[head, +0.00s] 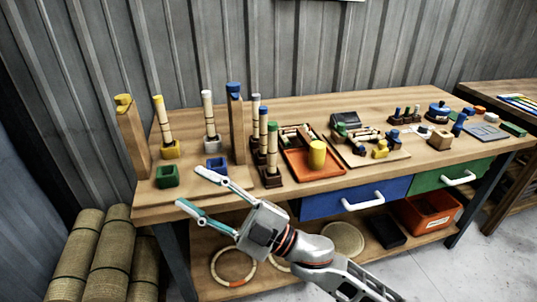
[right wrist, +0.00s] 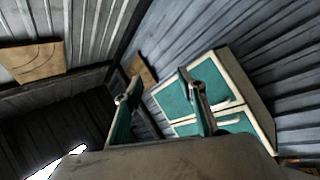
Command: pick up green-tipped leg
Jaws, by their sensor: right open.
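The green-tipped leg (head: 272,146) stands upright in a dark brown base (head: 271,178) near the front of the bench, at the front of a short row of legs. A blue-tipped leg (head: 263,131) stands close behind it. My right gripper (head: 189,187) is open and empty over the bench's front left edge, to the left of the green-tipped leg and pointing left. Its two teal-padded fingers also show apart in the right wrist view (right wrist: 160,105), with nothing between them. That view does not show the leg. My left gripper is not in view.
A green block (head: 167,177) and a blue block (head: 216,164) lie near the right gripper. A yellow-tipped leg (head: 159,120) and a white-tipped leg (head: 208,112) stand behind. An orange tray (head: 300,175) with a yellow cylinder (head: 317,154) is right of the green-tipped leg.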

